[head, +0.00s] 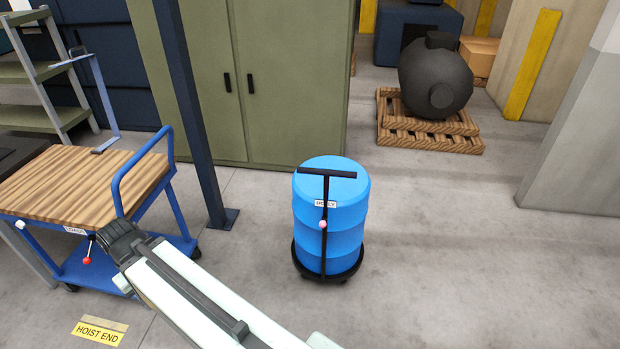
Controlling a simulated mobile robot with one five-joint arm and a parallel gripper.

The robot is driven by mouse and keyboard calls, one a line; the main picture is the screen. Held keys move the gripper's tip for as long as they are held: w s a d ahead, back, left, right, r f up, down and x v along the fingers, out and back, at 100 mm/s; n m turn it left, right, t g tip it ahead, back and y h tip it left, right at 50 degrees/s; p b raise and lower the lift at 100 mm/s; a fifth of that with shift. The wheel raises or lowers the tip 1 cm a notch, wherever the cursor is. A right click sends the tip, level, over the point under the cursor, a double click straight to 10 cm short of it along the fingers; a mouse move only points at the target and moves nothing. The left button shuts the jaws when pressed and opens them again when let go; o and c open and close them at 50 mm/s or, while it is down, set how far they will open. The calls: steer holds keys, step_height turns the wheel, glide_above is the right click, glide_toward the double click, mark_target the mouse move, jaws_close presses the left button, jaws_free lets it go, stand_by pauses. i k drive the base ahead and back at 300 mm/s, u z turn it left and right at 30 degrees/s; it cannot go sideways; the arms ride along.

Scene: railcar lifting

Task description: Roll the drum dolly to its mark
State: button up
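The drum dolly (346,271) stands on the open floor in the middle of the head view. It has a low black round base, a black T-shaped handle in front, a small label reading "DOLLY" and a pink knob on the post. A blue ribbed drum (349,222) stands upright on it. My gripper (114,238) is at the end of my pale arm, left of the dolly and well apart from it, by the wooden-topped cart. Its fingers are too dark and small to tell open from shut. No floor mark labelled for the dolly shows.
The blue cart (85,188) with a "LOADER"-like label and a red-knobbed lever stands at left. A yellow "HOIST END" floor plate (98,332) lies at lower left. A navy post (190,110) and green cabinet (280,80) stand behind. A pallet (425,137) holds a dark tank. Floor at right is clear.

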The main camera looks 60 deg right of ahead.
mark_target(336, 188)
steer(key=z, duration=0.05)
steer(key=i, duration=0.85)
steer(key=u, duration=0.2)
steer(key=k, duration=0.85)
steer(key=z, duration=0.15)
steer(key=i, duration=1.4)
steer(key=u, duration=0.05)
